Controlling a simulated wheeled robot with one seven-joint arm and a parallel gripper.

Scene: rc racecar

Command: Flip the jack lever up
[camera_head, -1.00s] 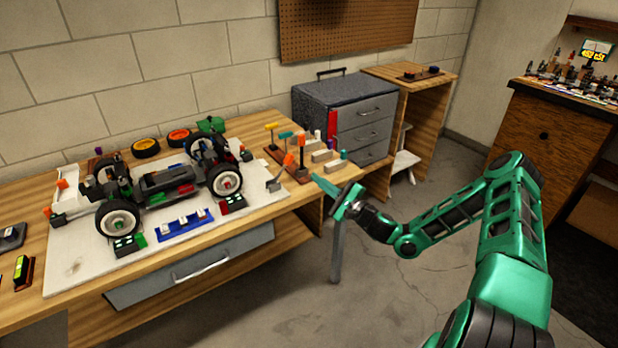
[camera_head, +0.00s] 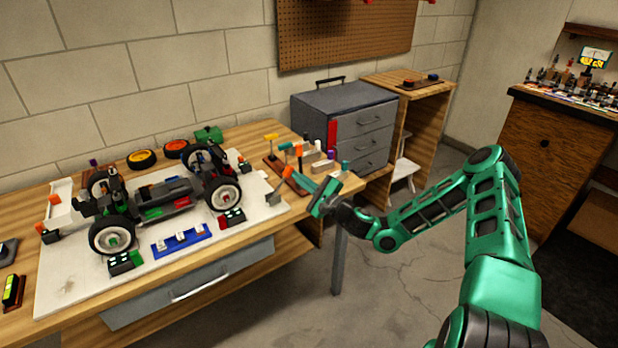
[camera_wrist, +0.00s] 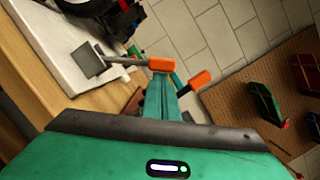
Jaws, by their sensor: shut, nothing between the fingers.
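A grey rod with an orange end (camera_wrist: 158,64) and a flat grey plate (camera_wrist: 88,60) shows in the wrist view; it appears to be the jack lever. In the head view its orange end (camera_head: 288,172) is at the right end of the workbench, and the rod slopes down to the grey plate (camera_head: 278,193). My green gripper (camera_wrist: 161,80) is shut and empty, with its fingertips close to the orange end. I cannot tell whether they touch. In the head view my gripper (camera_head: 304,183) is just right of the lever. A second orange-tipped part (camera_wrist: 200,79) stands to its right.
The RC car (camera_head: 165,195) stands on a white board (camera_head: 75,288) left of the lever. Several small tools stand on a brown rack (camera_head: 290,182) beside my gripper. A grey drawer cabinet (camera_head: 345,95) is behind. Open floor lies right of the bench.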

